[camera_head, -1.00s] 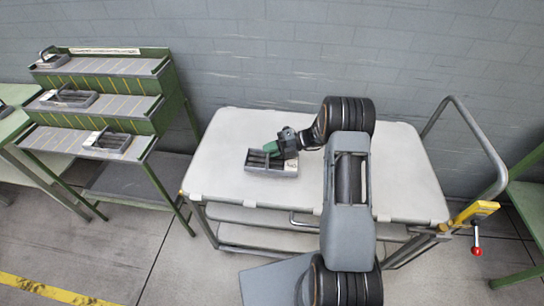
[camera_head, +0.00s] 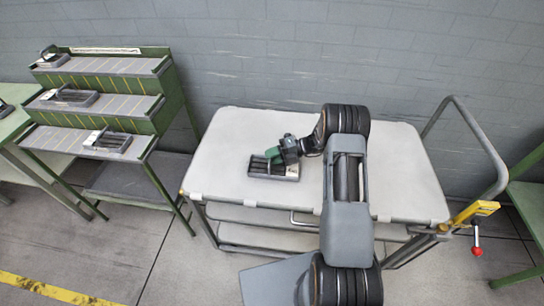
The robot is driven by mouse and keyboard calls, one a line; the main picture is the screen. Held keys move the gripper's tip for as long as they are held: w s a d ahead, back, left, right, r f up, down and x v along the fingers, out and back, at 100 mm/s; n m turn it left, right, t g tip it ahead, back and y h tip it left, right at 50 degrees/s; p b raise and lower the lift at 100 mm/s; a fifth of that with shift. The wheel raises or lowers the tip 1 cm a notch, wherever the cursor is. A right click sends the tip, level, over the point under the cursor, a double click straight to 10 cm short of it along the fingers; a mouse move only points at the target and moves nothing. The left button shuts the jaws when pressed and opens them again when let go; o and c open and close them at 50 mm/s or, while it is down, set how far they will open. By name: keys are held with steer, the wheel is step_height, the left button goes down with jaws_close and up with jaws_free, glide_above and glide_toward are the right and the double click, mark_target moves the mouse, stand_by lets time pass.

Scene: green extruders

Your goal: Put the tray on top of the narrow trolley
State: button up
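A small grey tray (camera_head: 285,176) with dark compartments rests on the white top of the trolley (camera_head: 225,140), left of the middle. My gripper (camera_head: 274,156), with green fingers, is at the tray's upper edge, coming in from the right. The fingers overlap the tray in this view. Whether they are closed on it or only beside it is too small to tell. The trolley has a grey tube handle and a yellow bracket with a red knob on its right side.
A green stepped rack (camera_head: 152,110) at the left holds several similar grey trays (camera_head: 108,142) on its shelves. A green table (camera_head: 12,125) stands at the far left and another green frame (camera_head: 530,200) at the far right. The trolley top's left part is clear. A grey wall stands behind.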

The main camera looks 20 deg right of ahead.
steer(key=shift+o, duration=1.1)
steer(key=shift+d, duration=0.15)
